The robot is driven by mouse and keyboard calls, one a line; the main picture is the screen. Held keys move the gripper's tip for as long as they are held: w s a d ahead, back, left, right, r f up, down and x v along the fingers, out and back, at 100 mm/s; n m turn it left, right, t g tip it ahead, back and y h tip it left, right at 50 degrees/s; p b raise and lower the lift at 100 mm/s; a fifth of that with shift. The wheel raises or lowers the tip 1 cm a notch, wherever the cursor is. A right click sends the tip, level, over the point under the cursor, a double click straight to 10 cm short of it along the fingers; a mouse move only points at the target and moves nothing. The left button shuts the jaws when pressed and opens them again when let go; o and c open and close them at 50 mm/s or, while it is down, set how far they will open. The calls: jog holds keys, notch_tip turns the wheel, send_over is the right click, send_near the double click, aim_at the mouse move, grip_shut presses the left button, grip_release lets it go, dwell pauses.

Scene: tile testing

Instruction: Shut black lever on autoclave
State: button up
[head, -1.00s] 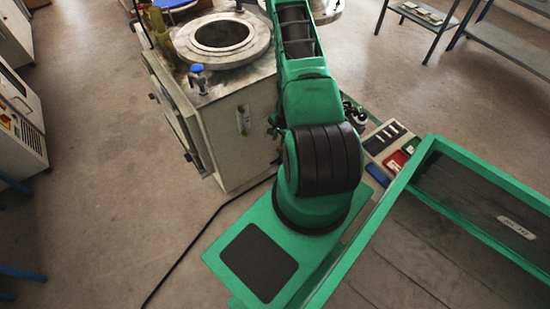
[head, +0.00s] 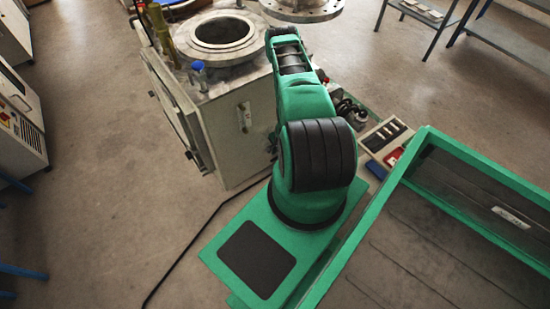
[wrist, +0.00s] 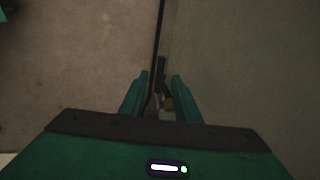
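The autoclave (head: 238,140) is a pale boxy unit with a round open top (head: 224,32), left of my arm in the head view. A blue-capped valve (head: 198,68) stands on its top. In the wrist view, my gripper (wrist: 158,82) is open, with its two green fingers apart. A dark, lever-like piece (wrist: 161,70) shows between the fingers, with a small brass-coloured part (wrist: 168,104) beside it. I cannot tell whether the fingers touch it. My gripper is hidden behind my arm in the head view.
A round metal flange (head: 302,8) sits at the top, beyond my arm. A black cable (head: 190,248) crosses the floor and shows in the wrist view (wrist: 158,35). A green-framed tray (head: 440,240) is at right. A cabinet (head: 18,125) stands at far left.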

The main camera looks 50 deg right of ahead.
jog(key=shift+w+f, duration=0.15)
jog(key=shift+f, duration=0.65)
